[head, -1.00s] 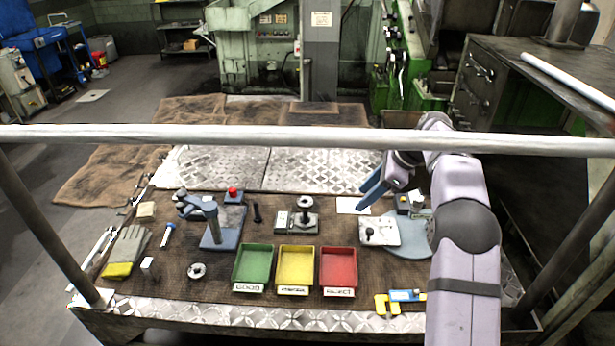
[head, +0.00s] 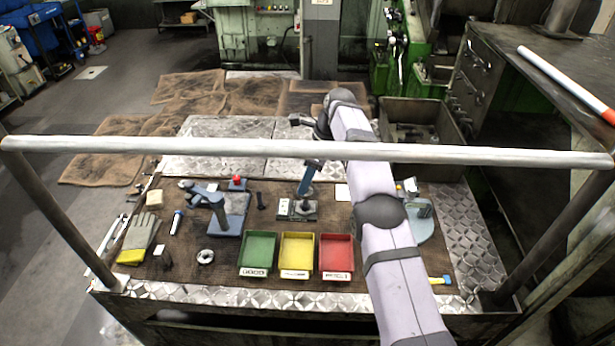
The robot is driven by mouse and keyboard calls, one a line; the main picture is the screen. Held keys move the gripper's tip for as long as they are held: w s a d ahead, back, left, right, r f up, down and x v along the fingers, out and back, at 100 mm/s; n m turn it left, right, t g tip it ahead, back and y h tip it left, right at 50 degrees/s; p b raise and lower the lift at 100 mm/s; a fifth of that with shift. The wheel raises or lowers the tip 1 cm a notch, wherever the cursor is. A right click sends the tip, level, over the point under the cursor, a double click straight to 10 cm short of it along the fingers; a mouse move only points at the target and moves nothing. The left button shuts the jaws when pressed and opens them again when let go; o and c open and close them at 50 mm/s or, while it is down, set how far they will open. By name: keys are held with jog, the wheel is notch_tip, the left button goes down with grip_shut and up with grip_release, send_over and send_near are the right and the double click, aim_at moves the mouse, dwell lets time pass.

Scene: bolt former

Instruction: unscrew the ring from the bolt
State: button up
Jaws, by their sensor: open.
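A small fixture (head: 296,210) with a pale plate stands on the bench mat behind the yellow tray. The upright bolt with its dark ring stands on it, and both are now mostly hidden behind my gripper's fingers. My gripper (head: 306,189) points down from above with its blue fingers at the top of the bolt. It is open. The fingers overlap in this view, so I cannot tell whether they touch the ring or stand around it.
Green (head: 258,252), yellow (head: 296,254) and red (head: 336,256) trays line the front. A blue-grey press (head: 228,214) and a loose metal ring (head: 205,256) are to the left. A white rail (head: 240,148) crosses the view before the bench.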

aim_at(307, 194)
jog(key=shift+f+b, duration=1.7)
jog(key=shift+f, duration=0.25)
jog(key=shift+f, duration=0.1)
jog(key=m+b, duration=0.1)
jog(key=b, duration=0.3)
jog(key=shift+f, duration=0.3)
jog(key=shift+s+r+m+t+b, duration=0.1)
jog(key=shift+m+t+b, duration=0.3)
jog(key=shift+m+b, duration=0.75)
jog(key=shift+a+r+m+t+h+b, duration=0.15)
jog(key=shift+m+t+h+b, duration=0.25)
jog(key=shift+m, duration=0.75)
jog(key=m, duration=0.3)
jog(key=shift+s+r+h, duration=0.1)
jog(key=shift+r+h, duration=0.1)
jog(key=shift+h, duration=0.1)
jog(key=shift+m+t+h, duration=0.3)
jog(key=shift+m, duration=0.6)
